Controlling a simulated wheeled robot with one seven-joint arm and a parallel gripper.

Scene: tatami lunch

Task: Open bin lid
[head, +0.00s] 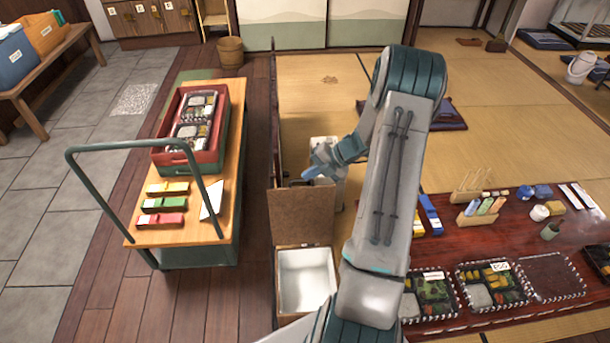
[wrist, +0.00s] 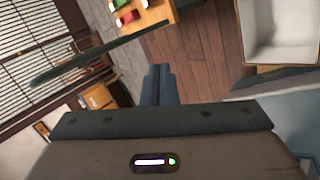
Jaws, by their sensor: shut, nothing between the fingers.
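The bin (head: 278,290) stands on the floor between the cart and the low table. Its white inside is in plain view, and it also shows at the upper right of the wrist view (wrist: 279,30). Its brown lid (head: 300,218) is raised, standing up at the bin's far side. My gripper (head: 310,175) is just beyond the lid's top edge in the head view. Its fingers (wrist: 158,72) are together and empty in the wrist view. I cannot tell whether they touch the lid.
A wooden-topped cart (head: 220,150) with a green rail carries a red crate (head: 183,163) and coloured boxes at left. The low table (head: 480,235) with lunch boxes is at right. Dark floorboards (head: 195,300) are clear between cart and bin.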

